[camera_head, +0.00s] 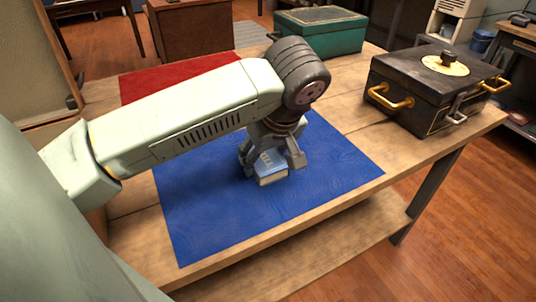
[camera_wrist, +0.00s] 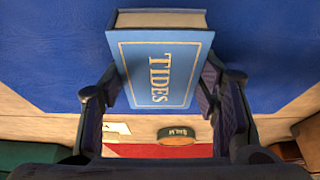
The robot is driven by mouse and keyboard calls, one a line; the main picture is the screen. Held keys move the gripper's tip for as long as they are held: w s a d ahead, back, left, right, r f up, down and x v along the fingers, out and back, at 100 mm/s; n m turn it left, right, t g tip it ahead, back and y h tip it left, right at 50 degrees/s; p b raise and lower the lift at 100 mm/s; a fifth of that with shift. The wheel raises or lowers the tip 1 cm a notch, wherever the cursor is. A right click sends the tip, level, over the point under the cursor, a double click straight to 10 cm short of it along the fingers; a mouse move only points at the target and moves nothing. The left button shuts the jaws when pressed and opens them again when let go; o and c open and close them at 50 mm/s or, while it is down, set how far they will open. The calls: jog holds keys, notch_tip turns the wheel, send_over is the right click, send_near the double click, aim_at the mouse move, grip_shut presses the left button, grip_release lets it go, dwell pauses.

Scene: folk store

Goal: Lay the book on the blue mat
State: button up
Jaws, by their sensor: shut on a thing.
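The blue book (camera_head: 270,173) has a gold border and the word TIDES on its cover, as the wrist view (camera_wrist: 160,70) shows. My gripper (camera_head: 272,162) is shut on the book, with one finger on each side of it. The gripper (camera_wrist: 158,92) also shows in the wrist view, its fingers against the book's two edges. The book is over the middle of the blue mat (camera_head: 220,215), cover up and pale page edges showing. I cannot tell whether its underside touches the mat.
A black case (camera_head: 435,85) with gold handles stands to the right on the table, and a green box (camera_head: 320,32) at the back. A red mat (camera_head: 140,88) lies behind the blue one. In the wrist view a round tin (camera_wrist: 177,136) sits near the red mat.

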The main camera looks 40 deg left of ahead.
jog(key=shift+f, duration=0.25)
jog(key=o, duration=1.2)
jog(key=shift+r, duration=0.1)
jog(key=shift+o, duration=0.2)
jog(key=shift+r, duration=0.1)
jog(key=shift+r, duration=0.25)
jog(key=v, duration=1.1)
jog(key=shift+d+r, duration=0.25)
jog(key=shift+d, duration=0.05)
